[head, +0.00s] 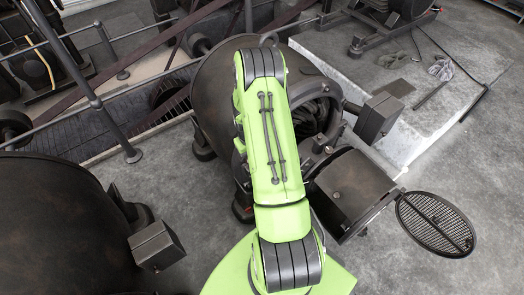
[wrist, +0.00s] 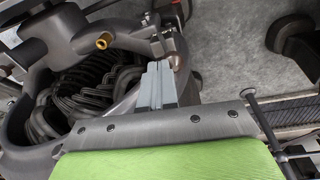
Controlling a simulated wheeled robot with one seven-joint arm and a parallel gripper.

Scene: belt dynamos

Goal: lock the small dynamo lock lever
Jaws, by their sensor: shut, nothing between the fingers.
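The dark dynamo (head: 215,95) stands at the middle of the head view, its end open beside my green arm. In the wrist view its ring-shaped frame (wrist: 125,108) surrounds dark coiled windings (wrist: 75,100). My gripper (wrist: 158,68) is shut and empty, its grey fingers over the right part of that frame. A small metal lever-like part (wrist: 174,48) with a brownish end lies right at the fingertips; whether they touch, and whether it is the lock lever, I cannot tell. My arm hides the gripper in the head view.
A hinged cover (head: 350,185) and a round mesh grille (head: 437,223) stick out right of the dynamo. A box (head: 377,118) sits beside its opening. Another large dark machine (head: 55,225) is at left. Railings (head: 85,90) run behind.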

